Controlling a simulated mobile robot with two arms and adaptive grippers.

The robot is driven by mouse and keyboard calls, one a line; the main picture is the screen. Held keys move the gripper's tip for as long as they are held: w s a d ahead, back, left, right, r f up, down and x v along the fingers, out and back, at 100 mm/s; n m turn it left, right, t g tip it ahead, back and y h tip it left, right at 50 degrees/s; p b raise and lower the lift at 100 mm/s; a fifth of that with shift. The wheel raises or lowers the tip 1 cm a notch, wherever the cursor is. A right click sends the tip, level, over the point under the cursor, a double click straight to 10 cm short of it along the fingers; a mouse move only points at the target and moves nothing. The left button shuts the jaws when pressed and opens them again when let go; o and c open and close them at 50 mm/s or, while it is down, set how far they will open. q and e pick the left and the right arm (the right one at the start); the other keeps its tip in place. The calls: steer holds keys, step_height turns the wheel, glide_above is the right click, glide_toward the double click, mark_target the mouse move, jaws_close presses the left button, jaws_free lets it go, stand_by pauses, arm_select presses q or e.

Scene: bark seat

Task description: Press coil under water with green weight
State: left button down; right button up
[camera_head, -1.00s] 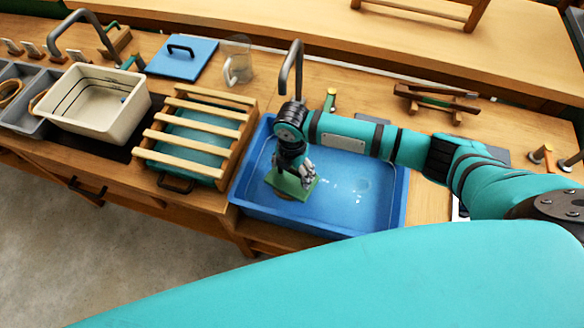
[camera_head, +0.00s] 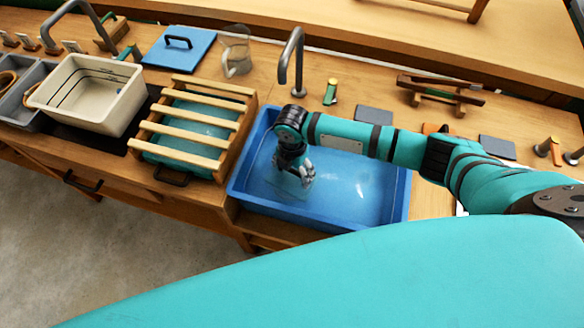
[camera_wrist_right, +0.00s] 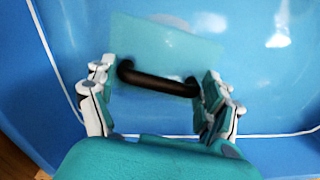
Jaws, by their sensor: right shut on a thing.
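The blue basin (camera_head: 372,207) holds water and stands in the counter under my right arm. My right gripper (camera_head: 297,176) reaches down into its left part. In the right wrist view my right gripper (camera_wrist_right: 158,85) is shut on the black handle of the green weight (camera_wrist_right: 165,40). The weight is a flat plate that looks pale blue-green through the water. In the head view the weight is barely seen below the fingers. The coil is not visible; whether it lies beneath the weight cannot be told. My left gripper is not in view.
A slatted wooden rack (camera_head: 200,120) stands left of the basin. A cream tub (camera_head: 75,98) is further left. A tap (camera_head: 291,62) rises behind the basin. A glass jug (camera_head: 236,52) and a blue lidded board (camera_head: 180,50) are at the back.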

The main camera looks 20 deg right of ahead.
steer(key=shift+f+b, duration=0.55)
steer(key=shift+f, duration=0.5)
steer(key=o, duration=1.4)
steer(key=shift+o, duration=0.7)
step_height(320, 180, up, 17)
steer(key=p, duration=1.7)
